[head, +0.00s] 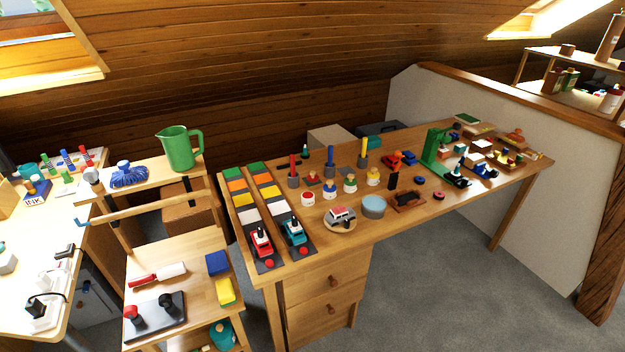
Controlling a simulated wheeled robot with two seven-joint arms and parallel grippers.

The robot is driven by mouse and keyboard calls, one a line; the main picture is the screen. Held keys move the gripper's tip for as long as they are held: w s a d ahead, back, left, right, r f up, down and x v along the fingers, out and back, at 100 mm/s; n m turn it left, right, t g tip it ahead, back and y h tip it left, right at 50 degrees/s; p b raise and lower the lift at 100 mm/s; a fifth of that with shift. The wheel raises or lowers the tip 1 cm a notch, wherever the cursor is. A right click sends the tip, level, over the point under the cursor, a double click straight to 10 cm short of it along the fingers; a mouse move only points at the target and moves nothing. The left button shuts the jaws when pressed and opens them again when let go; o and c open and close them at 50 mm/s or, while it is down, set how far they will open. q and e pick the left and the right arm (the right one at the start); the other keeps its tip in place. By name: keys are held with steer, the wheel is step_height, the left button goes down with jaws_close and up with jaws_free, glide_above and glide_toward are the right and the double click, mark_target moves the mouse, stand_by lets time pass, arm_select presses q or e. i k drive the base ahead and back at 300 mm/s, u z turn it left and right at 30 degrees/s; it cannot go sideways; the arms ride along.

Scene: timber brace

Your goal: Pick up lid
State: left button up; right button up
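I cannot tell for sure which thing is the lid. A round light-blue tin (373,208) with a flat, paler top stands near the front edge of the long wooden table (335,247). Several small round pots stand in a row behind and left of it, among them a red-and-white one (308,198), a blue-and-white one (330,191) and a yellow one (373,177). A small dark red-topped disc (438,195) lies to the right of the tin. Neither of my grippers shows in the head view.
A toy car sits on a round wooden plate (339,219) left of the tin. A dark-framed tray (408,201) lies to its right. Toy trucks stand on striped lanes at the table's left end. A wooden trolley (200,262) with a green jug (178,149) stands left; grey floor is open in front.

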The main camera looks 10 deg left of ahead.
mark_target(312, 177)
steer(key=z, duration=1.25)
steer(key=i, duration=0.35)
steer(key=u, duration=1.25)
